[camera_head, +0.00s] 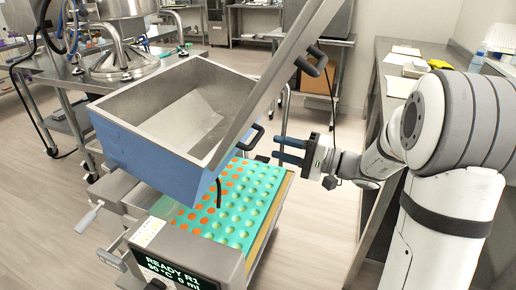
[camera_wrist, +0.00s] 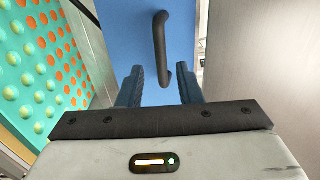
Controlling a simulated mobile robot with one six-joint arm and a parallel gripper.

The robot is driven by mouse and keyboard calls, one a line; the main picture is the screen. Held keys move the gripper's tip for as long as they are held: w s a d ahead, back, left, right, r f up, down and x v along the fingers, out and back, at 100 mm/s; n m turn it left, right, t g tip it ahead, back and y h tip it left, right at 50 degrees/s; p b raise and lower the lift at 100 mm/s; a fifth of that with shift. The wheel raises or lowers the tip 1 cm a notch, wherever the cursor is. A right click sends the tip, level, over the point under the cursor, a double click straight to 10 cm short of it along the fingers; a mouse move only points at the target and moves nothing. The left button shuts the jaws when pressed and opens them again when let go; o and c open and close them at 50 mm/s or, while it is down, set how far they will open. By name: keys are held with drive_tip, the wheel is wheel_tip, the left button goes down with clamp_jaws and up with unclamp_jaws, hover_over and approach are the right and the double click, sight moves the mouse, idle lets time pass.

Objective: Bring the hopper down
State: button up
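The hopper (camera_head: 150,148) is an open blue box with a bare metal inside. It sits raised and tilted above the teal mould tray (camera_head: 262,183). A black bar handle (camera_head: 256,137) stands out from its right side, and another black handle (camera_head: 219,192) hangs at its near corner. My gripper (camera_head: 277,148) is just right of the right-side handle, fingers pointing at it. In the wrist view my gripper (camera_wrist: 160,88) is open, with the handle (camera_wrist: 159,45) ahead and its lower end between the fingertips. No finger visibly touches it. Blue hopper wall (camera_wrist: 120,25) lies behind.
A metal lid panel (camera_head: 275,75) with black handles (camera_head: 310,62) rises diagonally above the hopper, near my arm. A metal vessel (camera_head: 122,50) stands behind left. A bench (camera_head: 425,52) with papers is at right. Floor between is clear.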

sight(256, 138)
drive_tip(key=x, duration=0.7)
drive_tip(key=shift+w+a+r, duration=0.1)
drive_tip(key=shift+w+a, duration=0.05)
drive_tip(key=shift+a, duration=0.1)
drive_tip(key=shift+c, duration=0.4)
clamp_jaws()
idle(0.8)
